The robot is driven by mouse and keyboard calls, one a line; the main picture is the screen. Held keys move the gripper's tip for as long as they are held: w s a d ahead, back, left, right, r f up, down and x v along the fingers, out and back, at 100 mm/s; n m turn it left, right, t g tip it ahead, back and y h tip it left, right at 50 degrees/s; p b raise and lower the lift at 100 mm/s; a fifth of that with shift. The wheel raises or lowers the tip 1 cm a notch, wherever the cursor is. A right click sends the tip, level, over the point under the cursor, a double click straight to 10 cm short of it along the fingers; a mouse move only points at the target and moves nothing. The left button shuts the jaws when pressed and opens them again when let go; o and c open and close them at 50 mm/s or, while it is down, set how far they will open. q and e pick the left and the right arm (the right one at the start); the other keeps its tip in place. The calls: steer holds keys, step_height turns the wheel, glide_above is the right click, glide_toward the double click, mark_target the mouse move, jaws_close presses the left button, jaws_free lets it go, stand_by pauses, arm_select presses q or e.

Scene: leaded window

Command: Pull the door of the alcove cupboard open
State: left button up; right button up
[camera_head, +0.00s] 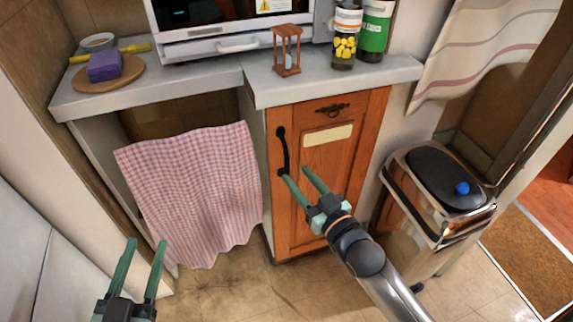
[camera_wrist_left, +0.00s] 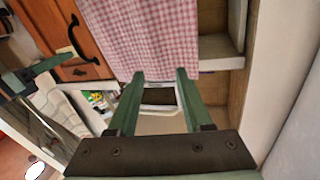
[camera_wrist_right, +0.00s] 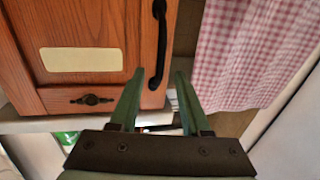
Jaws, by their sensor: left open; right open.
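The alcove cupboard's orange-brown wooden door (camera_head: 325,190) appears closed beneath the counter. Its black bow handle (camera_head: 284,150) is upright along the door's left edge. My right gripper (camera_head: 295,174) is open at the handle's lower end. In the right wrist view the handle (camera_wrist_right: 161,45) runs down between the open fingertips (camera_wrist_right: 159,72); I cannot tell whether they reach around it or touch it. My left gripper (camera_head: 147,242) is open and empty, low at the left before the checked curtain. The handle also shows in the left wrist view (camera_wrist_left: 84,40).
A pink checked curtain (camera_head: 195,190) hangs left of the door. A bin (camera_head: 445,185) with a dark lid stands at the right. The counter (camera_head: 330,85) above holds an hourglass (camera_head: 287,50) and jars (camera_head: 346,35). Floor before the door is clear.

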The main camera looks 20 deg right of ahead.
mark_target(288, 165)
steer(key=b+x, duration=0.1)
steer(key=x, duration=0.4)
arm_select(q)
step_height(288, 165, up, 7)
steer(key=m+t+h, duration=0.1)
steer(key=t+h, duration=0.1)
steer(key=shift+s+d+m+t, duration=0.2)
steer(key=shift+s+m+t, duration=0.1)
steer(key=shift+s+m, duration=0.1)
arm_select(e)
steer(key=shift+w+a, duration=0.15)
steer(key=shift+w, duration=0.25)
arm_select(q)
steer(key=shift+r, duration=0.1)
arm_select(e)
steer(key=shift+c, duration=0.4)
jaws_close()
